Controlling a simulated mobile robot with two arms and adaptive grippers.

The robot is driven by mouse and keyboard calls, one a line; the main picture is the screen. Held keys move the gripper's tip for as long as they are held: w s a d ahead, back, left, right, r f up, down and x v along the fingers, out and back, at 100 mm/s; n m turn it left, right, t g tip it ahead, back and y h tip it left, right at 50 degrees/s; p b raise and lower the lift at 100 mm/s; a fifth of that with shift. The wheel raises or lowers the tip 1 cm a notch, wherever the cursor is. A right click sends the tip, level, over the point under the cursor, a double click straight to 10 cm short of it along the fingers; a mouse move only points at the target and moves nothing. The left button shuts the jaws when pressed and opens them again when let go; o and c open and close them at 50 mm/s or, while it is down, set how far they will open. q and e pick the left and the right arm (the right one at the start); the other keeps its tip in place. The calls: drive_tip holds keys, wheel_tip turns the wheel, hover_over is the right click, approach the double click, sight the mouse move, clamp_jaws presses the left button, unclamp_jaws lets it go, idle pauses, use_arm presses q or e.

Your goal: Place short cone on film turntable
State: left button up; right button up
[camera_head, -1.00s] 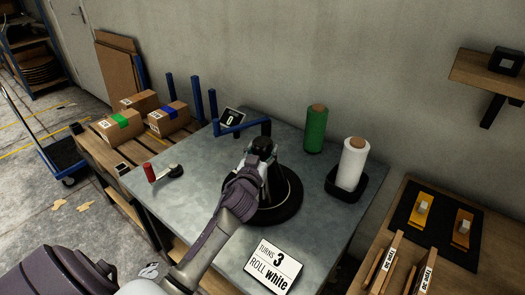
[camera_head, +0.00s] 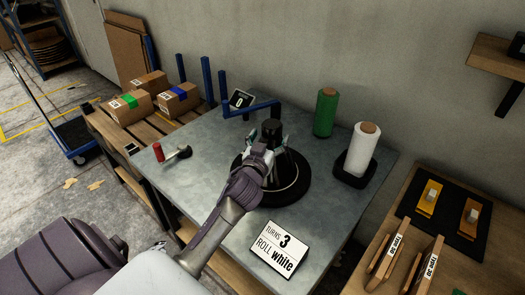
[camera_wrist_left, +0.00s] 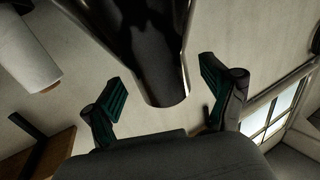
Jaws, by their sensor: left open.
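A black cone (camera_head: 272,128) stands upright over the round black film turntable (camera_head: 299,196) on the metal table. Its lower part is partly hidden by my left gripper, so I cannot see clearly how its base meets the disc. My left gripper (camera_head: 274,146) is open at the cone, its arm coming in from the lower left. In the left wrist view the glossy dark cone (camera_wrist_left: 158,60) shows between the two spread teal fingertips (camera_wrist_left: 160,95), with visible gaps on both sides. My right gripper is not in view.
A green roll (camera_head: 325,112) and a white roll (camera_head: 361,150) stand behind and right of the turntable. A blue bent bar (camera_head: 250,108) is close behind the cone. A red-handled tool (camera_head: 159,153) lies at left.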

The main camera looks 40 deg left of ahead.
use_arm(q)
drive_tip(key=v, duration=0.9)
drive_tip(key=shift+s+b, duration=0.25)
drive_tip(key=shift+b, duration=0.15)
